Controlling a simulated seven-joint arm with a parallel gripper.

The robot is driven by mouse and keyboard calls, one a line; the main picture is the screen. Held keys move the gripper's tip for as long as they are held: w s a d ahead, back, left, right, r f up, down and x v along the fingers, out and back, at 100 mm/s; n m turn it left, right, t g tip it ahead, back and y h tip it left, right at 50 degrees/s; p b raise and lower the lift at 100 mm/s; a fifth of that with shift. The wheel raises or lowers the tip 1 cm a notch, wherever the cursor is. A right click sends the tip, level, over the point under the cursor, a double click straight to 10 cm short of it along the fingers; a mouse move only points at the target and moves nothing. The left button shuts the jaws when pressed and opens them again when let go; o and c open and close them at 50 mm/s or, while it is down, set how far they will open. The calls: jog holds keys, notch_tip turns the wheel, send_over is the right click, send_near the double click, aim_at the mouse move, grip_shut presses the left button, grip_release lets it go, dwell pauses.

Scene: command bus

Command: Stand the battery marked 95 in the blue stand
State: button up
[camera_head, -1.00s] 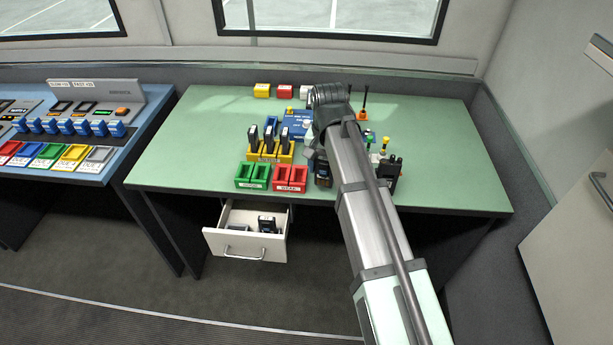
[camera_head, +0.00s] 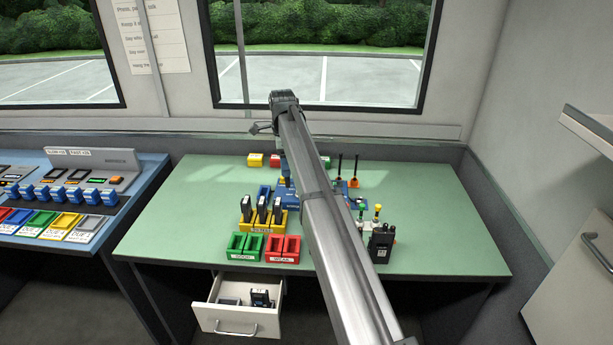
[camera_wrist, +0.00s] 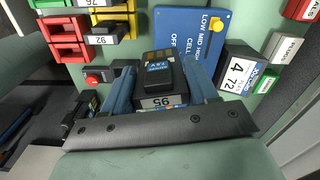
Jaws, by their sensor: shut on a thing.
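My gripper (camera_wrist: 160,95) is shut on the black battery marked 95 (camera_wrist: 158,70), whose label reads upside down between the two blue fingers in the wrist view. A narrow blue holder (camera_head: 264,191), which looks like the blue stand, sits behind the yellow stand and seems empty. My arm covers part of the desk to its right.
The yellow stand (camera_head: 247,213) holds several dark batteries. Green (camera_head: 246,255) and red (camera_head: 283,257) trays stand in front. A blue tester panel (camera_wrist: 190,35) lies beside the battery in the wrist view. An open drawer (camera_head: 236,318) holds dark items. The desk's left side is clear.

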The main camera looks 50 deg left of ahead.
jog(key=s+a+f+m, duration=0.2)
jog(key=a+f, duration=0.4)
jog(key=a, duration=0.4)
jog(key=shift+s+f, duration=0.25)
jog(key=shift+s, duration=0.35)
jog(key=shift+f, duration=2.05)
dwell(1.4)
jog(key=o, duration=1.2)
jog(key=shift+o, duration=0.3)
jog(key=shift+o, duration=0.7)
jog(key=shift+r, duration=0.15)
notch_tip(320, 180, up, 7)
